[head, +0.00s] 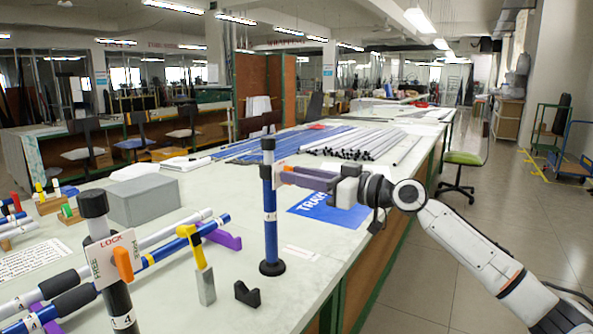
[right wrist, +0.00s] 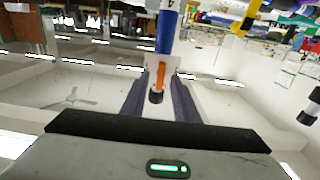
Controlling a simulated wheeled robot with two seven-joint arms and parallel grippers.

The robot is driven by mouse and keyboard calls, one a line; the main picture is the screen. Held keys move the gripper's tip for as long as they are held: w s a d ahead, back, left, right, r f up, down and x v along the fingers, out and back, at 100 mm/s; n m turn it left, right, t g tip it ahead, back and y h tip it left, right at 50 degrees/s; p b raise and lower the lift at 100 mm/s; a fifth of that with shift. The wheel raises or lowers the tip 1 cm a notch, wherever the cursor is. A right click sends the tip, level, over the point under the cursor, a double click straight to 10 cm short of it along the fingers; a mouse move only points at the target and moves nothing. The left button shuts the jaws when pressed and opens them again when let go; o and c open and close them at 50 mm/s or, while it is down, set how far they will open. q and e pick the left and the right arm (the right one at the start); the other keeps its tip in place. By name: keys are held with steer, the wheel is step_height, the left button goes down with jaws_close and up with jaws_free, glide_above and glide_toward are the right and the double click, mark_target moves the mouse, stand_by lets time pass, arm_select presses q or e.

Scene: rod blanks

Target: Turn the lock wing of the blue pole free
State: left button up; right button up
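The blue pole (head: 269,195) stands upright on the table, with a black cap and a round black foot. In the right wrist view the blue pole (right wrist: 166,30) appears upside down, with the orange lock wing (right wrist: 161,74) in front of the pale plate. My right gripper (head: 290,177) reaches the pole from the right. Its dark fingers (right wrist: 160,100) stand on both sides of the wing, with gaps visible; it looks open. My left gripper is not in view.
A dark pole (head: 120,300) with a LOCK plate and orange wing stands front left. A yellow-topped piece (head: 195,250), a black block (head: 247,294) and a grey box (head: 143,200) are nearby. Blue and white rods (head: 350,142) lie farther back.

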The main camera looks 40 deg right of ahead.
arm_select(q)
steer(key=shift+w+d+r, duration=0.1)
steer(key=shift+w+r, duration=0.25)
arm_select(e)
steer(key=shift+w+a, duration=0.2)
steer(key=shift+w, duration=0.2)
